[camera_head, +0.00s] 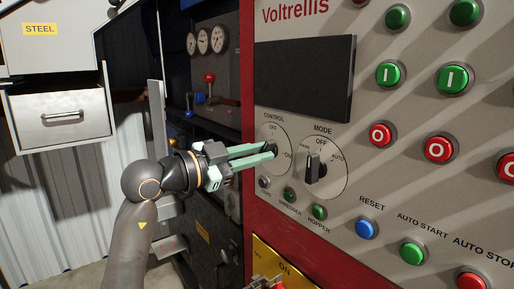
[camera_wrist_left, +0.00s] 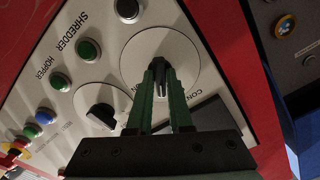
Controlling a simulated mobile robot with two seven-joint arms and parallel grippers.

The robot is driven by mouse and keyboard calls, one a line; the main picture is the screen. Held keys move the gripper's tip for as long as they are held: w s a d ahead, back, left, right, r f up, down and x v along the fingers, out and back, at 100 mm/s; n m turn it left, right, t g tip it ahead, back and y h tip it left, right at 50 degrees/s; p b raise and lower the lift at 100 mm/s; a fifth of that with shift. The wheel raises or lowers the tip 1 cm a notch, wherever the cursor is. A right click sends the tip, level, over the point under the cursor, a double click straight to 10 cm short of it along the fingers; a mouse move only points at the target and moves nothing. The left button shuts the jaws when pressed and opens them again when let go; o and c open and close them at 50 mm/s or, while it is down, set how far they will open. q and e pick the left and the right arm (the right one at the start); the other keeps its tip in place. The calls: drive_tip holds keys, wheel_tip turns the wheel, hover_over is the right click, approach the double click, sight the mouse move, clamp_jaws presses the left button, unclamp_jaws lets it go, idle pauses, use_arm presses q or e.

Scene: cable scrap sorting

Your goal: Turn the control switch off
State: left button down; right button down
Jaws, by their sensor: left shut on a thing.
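My right gripper is not in view.
The mode knob (camera_head: 315,168) sits close to the right of the control dial. Below are the small green shredder (camera_head: 289,194) and hopper (camera_head: 319,211) lights and a blue reset button (camera_head: 367,229). A dark screen (camera_head: 304,78) is above. An open drawer (camera_head: 62,117) is at left.

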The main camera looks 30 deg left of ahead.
use_arm(q)
drive_tip(key=shift+n, duration=0.3)
drive_tip(key=shift+p, duration=0.3)
drive_tip(key=shift+r+n+p, duration=0.1)
drive_tip(key=shift+n+p, duration=0.9)
drive_tip(key=shift+p, duration=0.05)
drive_tip(key=shift+n+p, duration=1)
drive_tip(key=shift+p, duration=0.2)
